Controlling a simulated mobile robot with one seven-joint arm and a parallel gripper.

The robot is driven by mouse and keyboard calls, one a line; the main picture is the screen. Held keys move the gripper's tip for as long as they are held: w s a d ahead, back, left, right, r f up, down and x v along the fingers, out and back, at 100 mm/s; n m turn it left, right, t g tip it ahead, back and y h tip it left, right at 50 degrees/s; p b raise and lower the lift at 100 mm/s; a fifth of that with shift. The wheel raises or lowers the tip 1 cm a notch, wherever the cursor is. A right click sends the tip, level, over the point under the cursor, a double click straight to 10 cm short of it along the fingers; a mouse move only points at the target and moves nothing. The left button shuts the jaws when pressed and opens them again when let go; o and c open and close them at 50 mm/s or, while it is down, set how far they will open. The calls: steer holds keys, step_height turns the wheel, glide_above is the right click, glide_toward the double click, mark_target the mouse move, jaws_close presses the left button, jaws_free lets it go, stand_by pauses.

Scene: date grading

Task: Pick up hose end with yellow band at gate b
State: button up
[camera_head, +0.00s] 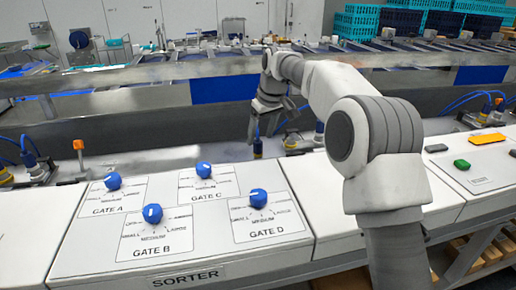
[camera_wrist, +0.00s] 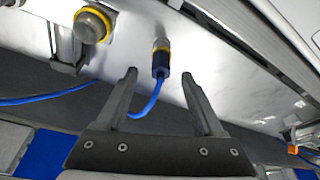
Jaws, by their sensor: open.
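A blue hose end with a yellow band (camera_wrist: 161,58) stands in the upper middle of the wrist view, with its blue hose (camera_wrist: 152,103) curving down and left. In the head view it shows (camera_head: 258,149) behind the sorter panel, just below my gripper (camera_head: 266,118). In the wrist view my gripper (camera_wrist: 159,76) is open and empty, its fingertips to either side of the hose end in the picture. I cannot tell whether the hose end lies between the fingers in depth. The GATE B knob (camera_head: 152,213) is on the panel in front.
A grey cylinder with a yellow ring (camera_wrist: 93,25) stands left of the hose end. A metal rail (camera_wrist: 235,43) runs along the right. The sorter panel (camera_head: 90,245) and a long metal beam (camera_head: 150,72) border the gap. Another blue hose end (camera_head: 319,131) stands to the right.

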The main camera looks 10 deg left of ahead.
mark_target(258, 141)
steer(key=shift+p+x, duration=0.3)
steer(key=shift+x, duration=1.55)
steer(key=shift+a, duration=0.15)
jaws_close()
